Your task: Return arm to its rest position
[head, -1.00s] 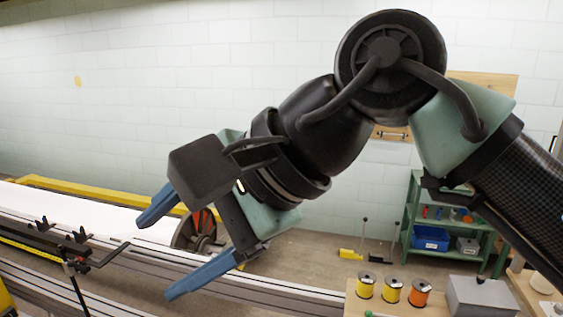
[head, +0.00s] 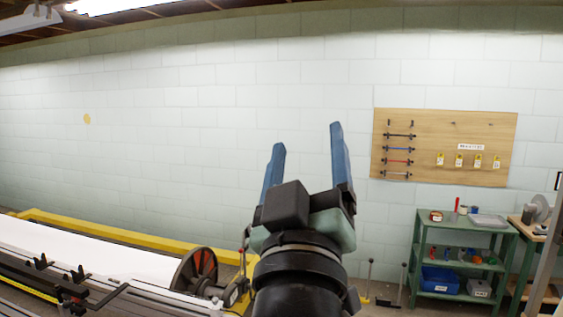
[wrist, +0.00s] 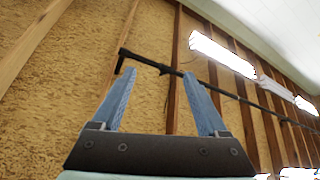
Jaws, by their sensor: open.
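My gripper (head: 306,152) is in the middle of the head view, with its two blue fingers pointing up and spread apart. Nothing is between them. The light wall stands behind it. Of my arm, only the dark wrist part below the gripper shows in the head view; the rest is out of the picture.
A loom-like machine with a white sheet (head: 90,248) and a reel (head: 196,272) lies at lower left. A green shelf (head: 464,250) stands at right, below a wooden tool board (head: 440,200). The space around the gripper is clear.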

